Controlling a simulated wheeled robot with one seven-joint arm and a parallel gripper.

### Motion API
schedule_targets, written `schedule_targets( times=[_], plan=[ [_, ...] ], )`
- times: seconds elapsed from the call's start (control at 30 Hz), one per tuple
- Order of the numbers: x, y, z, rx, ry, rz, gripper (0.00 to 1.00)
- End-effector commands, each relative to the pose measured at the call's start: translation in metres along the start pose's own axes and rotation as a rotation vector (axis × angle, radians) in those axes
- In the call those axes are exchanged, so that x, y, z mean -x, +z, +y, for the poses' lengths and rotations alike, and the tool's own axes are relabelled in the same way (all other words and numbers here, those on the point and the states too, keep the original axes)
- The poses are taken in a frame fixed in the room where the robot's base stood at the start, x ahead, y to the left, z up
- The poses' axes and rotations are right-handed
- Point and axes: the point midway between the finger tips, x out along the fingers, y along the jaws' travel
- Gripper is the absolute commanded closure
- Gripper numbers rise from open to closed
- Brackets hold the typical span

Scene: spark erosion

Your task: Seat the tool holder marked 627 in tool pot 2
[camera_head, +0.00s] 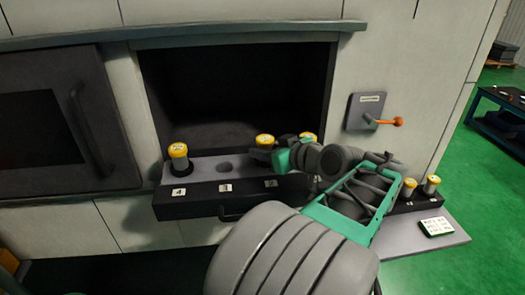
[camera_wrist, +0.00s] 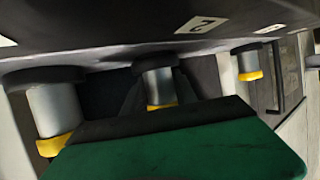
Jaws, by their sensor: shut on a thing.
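A tool holder with a yellow top (camera_head: 265,141) stands upright at the pot behind the label 2 (camera_head: 270,183). My gripper (camera_head: 262,152) is shut on this holder from the right. The wrist view shows it upside down, with the silver body (camera_wrist: 158,86) between my dark fingers and its dark collar close against the rack surface. I cannot tell whether it is fully down in the pot. The number on its top is not readable. The rack (camera_head: 200,205) sticks out from the machine opening.
Other yellow-topped holders stand at pot 4 (camera_head: 178,150) and just right of my gripper (camera_head: 307,137). Pot 3 (camera_head: 225,167) is empty. Two more holders (camera_head: 408,187) (camera_head: 432,184) stand on a side shelf by a written card (camera_head: 437,227). An orange-knobbed lever (camera_head: 398,122) juts from the wall.

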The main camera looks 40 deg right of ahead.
Motion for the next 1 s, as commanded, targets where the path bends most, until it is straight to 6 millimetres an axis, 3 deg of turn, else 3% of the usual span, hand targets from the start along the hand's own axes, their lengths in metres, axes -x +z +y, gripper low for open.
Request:
schedule_targets(
  times=[0.33, 0.37, 0.4, 0.67, 1.0],
  plan=[
    [-0.0018, 0.0039, 0.0001, 0.002, 0.001, 0.002, 1.0],
    [-0.0017, 0.0038, 0.0001, 0.002, 0.001, 0.001, 0.65],
    [-0.0015, 0.0034, 0.0001, 0.002, 0.001, 0.001, 0.62],
    [-0.0016, 0.004, 0.0001, 0.001, 0.0, 0.0, 0.41],
    [0.0067, 0.0053, 0.0012, -0.001, 0.003, 0.0, 0.41]
  ],
)
